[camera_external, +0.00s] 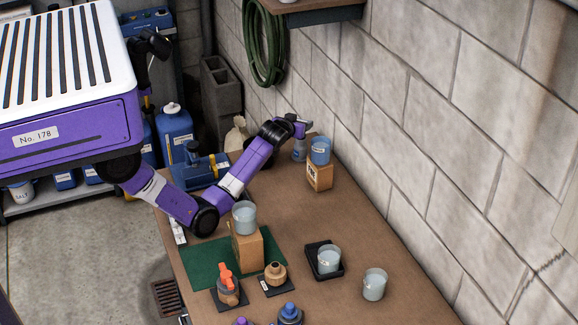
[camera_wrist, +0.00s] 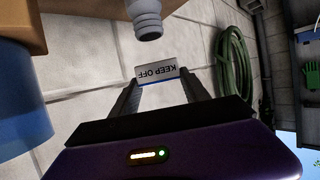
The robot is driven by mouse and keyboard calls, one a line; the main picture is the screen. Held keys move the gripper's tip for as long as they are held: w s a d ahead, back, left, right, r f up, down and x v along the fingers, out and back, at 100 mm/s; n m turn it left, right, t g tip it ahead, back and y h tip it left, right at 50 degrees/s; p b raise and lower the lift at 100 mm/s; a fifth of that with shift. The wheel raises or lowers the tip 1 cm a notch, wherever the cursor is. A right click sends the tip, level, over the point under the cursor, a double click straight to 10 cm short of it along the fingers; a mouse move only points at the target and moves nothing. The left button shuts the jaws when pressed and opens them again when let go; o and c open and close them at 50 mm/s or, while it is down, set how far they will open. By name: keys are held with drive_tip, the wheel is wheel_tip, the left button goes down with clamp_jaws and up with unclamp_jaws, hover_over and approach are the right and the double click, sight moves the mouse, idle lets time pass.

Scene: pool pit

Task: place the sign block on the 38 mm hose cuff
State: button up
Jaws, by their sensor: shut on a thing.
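My gripper (camera_wrist: 160,88) is shut on the sign block (camera_wrist: 157,73), a small pale plate with a blue edge, reading KEEP OFF upside down in the wrist view. A grey ridged cuff (camera_wrist: 146,20) shows above it in that upside-down picture; the block is apart from it, on its upper-end side. In the external view my gripper (camera_external: 298,124) is at the far end of the table by the wall, just above the grey cuff (camera_external: 299,150). The block cannot be made out clearly there. No size mark on the cuff is readable.
A blue cup (camera_external: 320,151) on a cardboard box (camera_external: 320,178) stands close right of the cuff. Another cup (camera_external: 244,216) on a box (camera_external: 249,250) stands beneath my forearm on a green mat (camera_external: 199,257). A blue pump (camera_external: 200,170) is left.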

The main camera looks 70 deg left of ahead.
wheel_tip(320, 180, down, 4)
drive_tip(key=shift+r+b, duration=0.1)
drive_tip(key=shift+b, duration=1.05)
drive_tip(key=shift+r, duration=0.1)
drive_tip(key=o, duration=1.3)
drive_tip(key=shift+o, duration=0.2)
drive_tip(key=shift+d, duration=0.1)
drive_tip(key=v, duration=1.2)
